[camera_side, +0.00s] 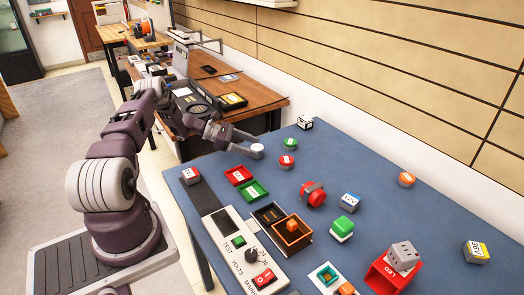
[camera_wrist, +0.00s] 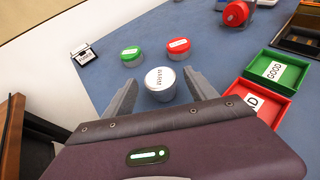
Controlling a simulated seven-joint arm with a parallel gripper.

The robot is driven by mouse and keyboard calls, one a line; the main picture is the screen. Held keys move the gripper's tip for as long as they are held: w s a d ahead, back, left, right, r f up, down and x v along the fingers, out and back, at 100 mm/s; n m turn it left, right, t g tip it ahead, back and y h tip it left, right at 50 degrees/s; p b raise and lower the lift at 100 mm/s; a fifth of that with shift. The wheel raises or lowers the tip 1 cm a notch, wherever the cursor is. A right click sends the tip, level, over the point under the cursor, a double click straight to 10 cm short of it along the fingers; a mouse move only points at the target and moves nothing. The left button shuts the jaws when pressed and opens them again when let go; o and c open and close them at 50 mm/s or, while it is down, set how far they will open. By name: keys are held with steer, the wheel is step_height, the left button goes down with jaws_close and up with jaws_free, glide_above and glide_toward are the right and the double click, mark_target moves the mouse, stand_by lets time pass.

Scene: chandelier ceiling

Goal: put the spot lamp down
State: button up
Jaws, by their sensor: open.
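A white round lamp (camera_wrist: 160,84) with dark lettering on its top, which I take for the spot lamp, stands upright on the blue table. The lettering is too small to read surely. It also shows in the side view (camera_side: 257,151), near the table's far left edge. My gripper (camera_wrist: 161,80) is open, with one finger on each side of the lamp and visible gaps between them in the wrist view. In the side view my gripper (camera_side: 247,142) reaches the lamp from the left.
A green round lamp (camera_wrist: 131,54) and a red one (camera_wrist: 179,46) stand just beyond. A green tray (camera_wrist: 274,71) marked GOOD and a red tray (camera_side: 238,176) lie nearby. A small white-and-black block (camera_side: 305,123) is at the back corner. The blue table (camera_side: 345,160) has free room behind.

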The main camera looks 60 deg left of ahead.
steer(key=v, duration=0.7)
steer(key=shift+d, duration=0.1)
steer(key=d+r+m+g, duration=0.7)
steer(key=d+r+m, duration=0.6)
steer(key=d+r, duration=0.95)
steer(key=s+d+r+m+g+y, duration=0.1)
steer(key=s+d+r+m+y, duration=0.1)
steer(key=s+d+r+m, duration=0.3)
steer(key=s+d+r+m+g+y, duration=0.1)
steer(key=s+d+y, duration=0.15)
steer(key=d, duration=0.35)
steer(key=s+d+m+t+y, duration=0.1)
steer(key=s+m, duration=0.3)
steer(key=s, duration=0.4)
steer(key=s+d+m+t+y, duration=0.2)
steer(key=s+m, duration=0.3)
steer(key=s, duration=0.4)
steer(key=shift+s+d+f+m+t, duration=0.15)
steer(key=shift+s+d+m+t, duration=0.15)
steer(key=shift+d, duration=0.4)
